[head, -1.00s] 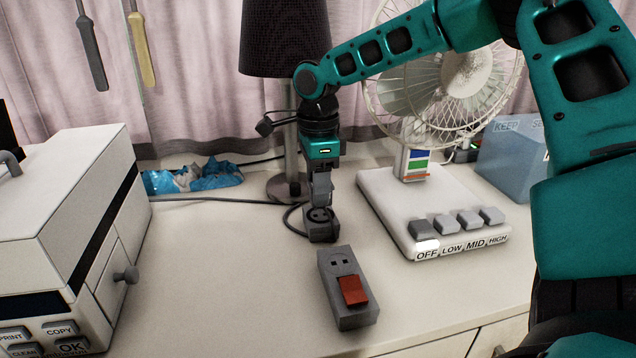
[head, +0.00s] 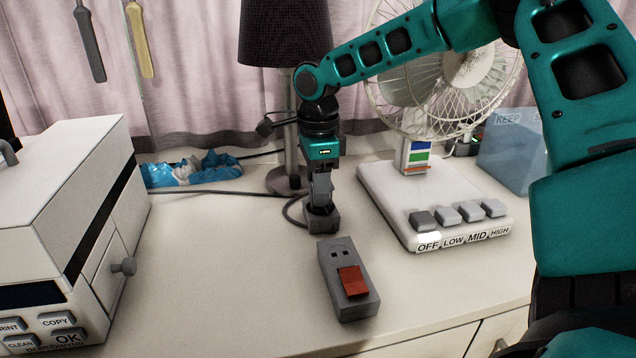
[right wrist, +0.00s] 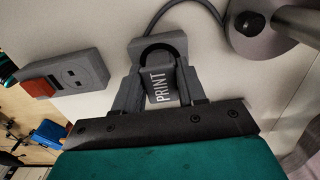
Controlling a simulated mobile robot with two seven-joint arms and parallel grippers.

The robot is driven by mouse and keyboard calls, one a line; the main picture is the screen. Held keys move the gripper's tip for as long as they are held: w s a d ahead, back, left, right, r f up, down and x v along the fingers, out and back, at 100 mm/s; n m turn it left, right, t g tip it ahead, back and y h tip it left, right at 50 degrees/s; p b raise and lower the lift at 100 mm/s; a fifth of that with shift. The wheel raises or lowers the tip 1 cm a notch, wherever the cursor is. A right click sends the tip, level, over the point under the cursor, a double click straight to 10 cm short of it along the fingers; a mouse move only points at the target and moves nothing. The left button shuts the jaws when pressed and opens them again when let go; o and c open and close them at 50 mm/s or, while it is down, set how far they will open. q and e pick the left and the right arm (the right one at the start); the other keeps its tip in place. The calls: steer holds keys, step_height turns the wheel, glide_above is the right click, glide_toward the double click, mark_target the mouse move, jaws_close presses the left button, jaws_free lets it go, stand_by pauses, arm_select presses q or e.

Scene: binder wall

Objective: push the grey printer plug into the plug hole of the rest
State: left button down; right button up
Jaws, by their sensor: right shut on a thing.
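The grey printer plug (right wrist: 160,88), marked PRINT, is between the fingers of my right gripper (right wrist: 158,100) in the right wrist view. The rest (right wrist: 172,42) is a dark grey block with a round hole, right at the plug's far end. The plug covers part of the hole, so I cannot tell how deep it sits. In the head view my right gripper (head: 321,203) points down at the rest (head: 323,222), its fingertips close over it, and hides most of the plug. My left gripper is not in view.
A grey socket block with a red switch (head: 347,281) lies just in front of the rest. The fan base (head: 400,205) stands close on the right, the lamp base (head: 287,181) behind. The printer (head: 70,200) is at left, with clear desk between. A cord (right wrist: 168,8) runs behind the rest.

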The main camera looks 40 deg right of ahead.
steer(key=shift+f, duration=0.4)
steer(key=o, duration=1.1)
steer(key=shift+r, duration=0.1)
step_height(320, 180, up, 13)
steer(key=shift+f+p, duration=0.1)
steer(key=shift+p, duration=0.25)
